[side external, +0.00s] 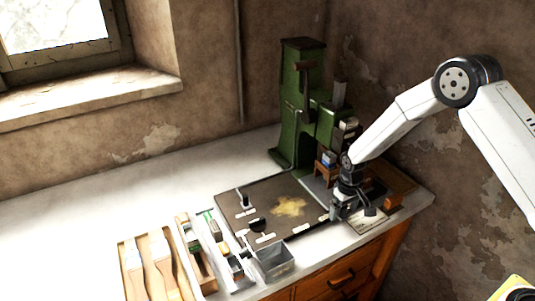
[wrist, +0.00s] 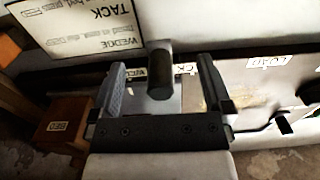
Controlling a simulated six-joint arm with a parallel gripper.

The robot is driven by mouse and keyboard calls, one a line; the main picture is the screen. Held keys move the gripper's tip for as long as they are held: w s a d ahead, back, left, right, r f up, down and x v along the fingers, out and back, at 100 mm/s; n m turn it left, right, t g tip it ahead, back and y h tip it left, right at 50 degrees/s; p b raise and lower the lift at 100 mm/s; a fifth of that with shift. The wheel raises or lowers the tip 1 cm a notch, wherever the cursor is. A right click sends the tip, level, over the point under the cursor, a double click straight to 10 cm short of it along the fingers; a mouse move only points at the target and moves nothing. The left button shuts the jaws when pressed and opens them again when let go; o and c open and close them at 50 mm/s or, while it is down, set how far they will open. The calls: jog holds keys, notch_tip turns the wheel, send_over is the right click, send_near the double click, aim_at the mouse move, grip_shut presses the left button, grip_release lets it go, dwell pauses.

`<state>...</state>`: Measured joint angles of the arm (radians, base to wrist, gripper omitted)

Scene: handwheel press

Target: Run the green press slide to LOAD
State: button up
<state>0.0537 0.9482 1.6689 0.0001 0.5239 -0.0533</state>
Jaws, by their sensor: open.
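The green press (side external: 292,105) stands upright at the back of the bench against the wall, with a green slide part (side external: 324,122) on its right side. My gripper (side external: 340,212) is low over the front right of the bench, in front of the press. In the wrist view my gripper (wrist: 162,75) is open, with a dark rounded knob (wrist: 159,78) between its fingers and gaps on both sides. A LOAD label (wrist: 265,62) lies to the right of the fingers. Labels partly hidden near the knob seem to read WEDGE and TACK (wrist: 187,70). The slide's own setting cannot be told.
A printed card (wrist: 85,25) lies beyond the left finger. A wooden block with a BED label (wrist: 58,126) is at left. A dark board (side external: 262,190) with small tools, a metal bin (side external: 273,262) and brushes (side external: 160,265) fill the front. The bench's left is clear.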

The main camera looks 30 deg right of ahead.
grip_shut()
jog(key=shift+a, duration=8.5)
grip_release()
jog(key=shift+a+r, duration=0.1)
jog(key=shift+r, duration=3.95)
